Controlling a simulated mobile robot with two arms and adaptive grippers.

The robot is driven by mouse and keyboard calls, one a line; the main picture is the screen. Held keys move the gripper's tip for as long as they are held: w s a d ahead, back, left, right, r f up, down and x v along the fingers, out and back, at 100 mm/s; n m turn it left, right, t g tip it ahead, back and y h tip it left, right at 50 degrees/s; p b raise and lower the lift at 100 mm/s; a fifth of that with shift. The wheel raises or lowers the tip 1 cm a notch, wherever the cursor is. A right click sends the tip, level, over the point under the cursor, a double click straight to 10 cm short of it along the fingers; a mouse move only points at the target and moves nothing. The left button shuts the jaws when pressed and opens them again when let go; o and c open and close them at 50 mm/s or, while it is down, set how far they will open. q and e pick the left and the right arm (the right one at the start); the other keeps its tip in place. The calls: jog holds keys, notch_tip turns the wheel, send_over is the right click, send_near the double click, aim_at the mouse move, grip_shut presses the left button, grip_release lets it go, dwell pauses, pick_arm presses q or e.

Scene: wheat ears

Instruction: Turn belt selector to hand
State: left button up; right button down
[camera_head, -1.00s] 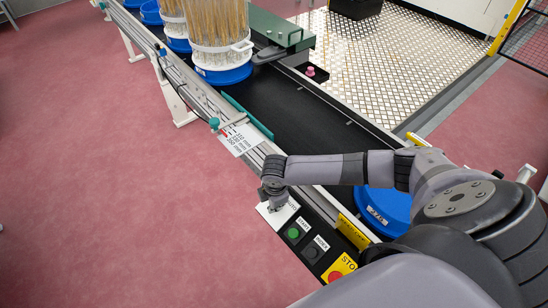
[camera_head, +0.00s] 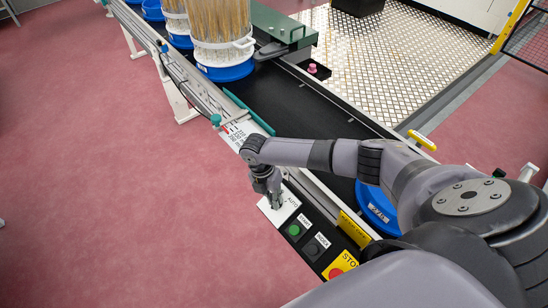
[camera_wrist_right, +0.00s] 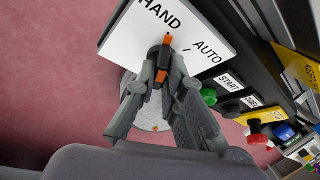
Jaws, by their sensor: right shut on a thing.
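The belt selector (camera_wrist_right: 160,58) is a dark knob with an orange pointer on a white plate (camera_wrist_right: 130,45) marked HAND and AUTO. In the right wrist view the pointer tip lies just below the word HAND, left of the tick by AUTO. My right gripper (camera_wrist_right: 164,78) is shut on the knob, one finger on each side, partly hiding it. In the head view the gripper (camera_head: 272,202) points down at the plate (camera_head: 280,214) and hides the knob. My left gripper is not in view.
A green START button (camera_head: 294,230), a dark button (camera_head: 312,249) and a red STOP button (camera_head: 337,271) sit beside the plate. The black conveyor belt (camera_head: 300,105) runs behind, with blue-based containers of wheat ears (camera_head: 222,40) at its far end. The floor at left is clear.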

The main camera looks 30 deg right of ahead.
jog(key=shift+n, duration=0.3)
dwell(0.4)
jog(key=c, duration=1.7)
grip_release()
jog(key=v, duration=1.2)
jog(key=shift+w, duration=0.2)
jog(key=shift+a+f, duration=0.1)
